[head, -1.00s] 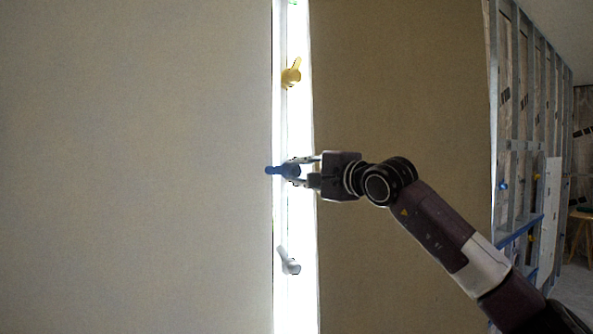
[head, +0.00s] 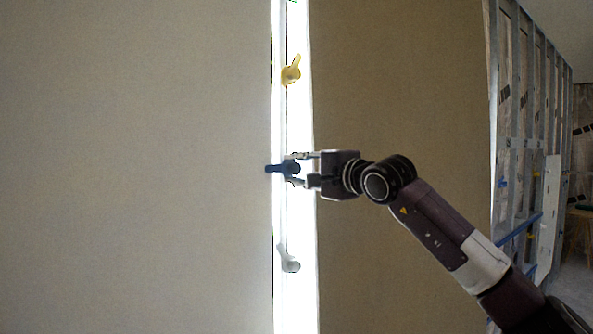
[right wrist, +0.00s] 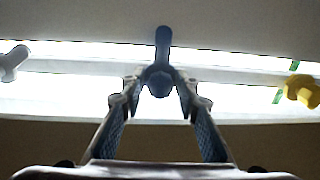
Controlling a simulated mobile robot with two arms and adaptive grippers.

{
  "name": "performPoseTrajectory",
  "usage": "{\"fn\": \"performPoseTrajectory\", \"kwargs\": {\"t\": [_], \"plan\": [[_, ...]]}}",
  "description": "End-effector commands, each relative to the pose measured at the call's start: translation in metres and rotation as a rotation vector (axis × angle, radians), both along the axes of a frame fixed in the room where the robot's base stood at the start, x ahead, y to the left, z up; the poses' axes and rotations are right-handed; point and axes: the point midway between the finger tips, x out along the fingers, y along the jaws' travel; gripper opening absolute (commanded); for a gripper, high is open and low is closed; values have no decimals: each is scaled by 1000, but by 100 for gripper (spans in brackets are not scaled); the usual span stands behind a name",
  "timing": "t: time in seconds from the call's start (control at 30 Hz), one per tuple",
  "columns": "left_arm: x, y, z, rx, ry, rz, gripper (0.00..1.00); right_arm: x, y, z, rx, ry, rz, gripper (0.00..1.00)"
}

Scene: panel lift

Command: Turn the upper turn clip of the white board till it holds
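The large pale board (head: 135,170) fills the left of the head view. On the bright strip along its right edge sit three turn clips: yellow (head: 291,73) on top, blue (head: 281,169) in the middle, pale grey (head: 289,261) below. The blue clip's lever points left and its tip overlaps the board's edge. The yellow lever points up and the grey one up and left. My right gripper (head: 294,168) has its fingers either side of the blue clip's hub; the right wrist view shows the blue clip (right wrist: 161,65) between the slightly spread fingertips. My left gripper is out of view.
A brown panel (head: 405,100) stands right of the bright strip, behind my right arm. Metal wall framing (head: 520,120) stands at the far right. In the right wrist view the grey clip (right wrist: 12,63) and yellow clip (right wrist: 302,91) flank the gripper.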

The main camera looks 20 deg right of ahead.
Motion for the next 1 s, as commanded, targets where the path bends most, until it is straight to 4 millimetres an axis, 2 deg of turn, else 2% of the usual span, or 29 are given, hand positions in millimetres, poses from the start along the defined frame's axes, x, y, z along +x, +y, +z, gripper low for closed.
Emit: {"fn": "performPoseTrajectory", "kwargs": {"t": [0.13, 0.27, 0.7, 0.83, 1.0], "plan": [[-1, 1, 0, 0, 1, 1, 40, -5, -3, 1, 1, -1, -1, 29], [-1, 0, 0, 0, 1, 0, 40, -19, -9, 0, -1, -1, -2, 29], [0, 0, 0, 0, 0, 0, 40, -96, -36, 0, -1, 0, -2, 29], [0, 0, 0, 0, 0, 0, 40, -108, -39, -1, -1, 1, 0, 29], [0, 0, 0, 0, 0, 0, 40, -113, -41, 0, 0, 0, 0, 29]]}}
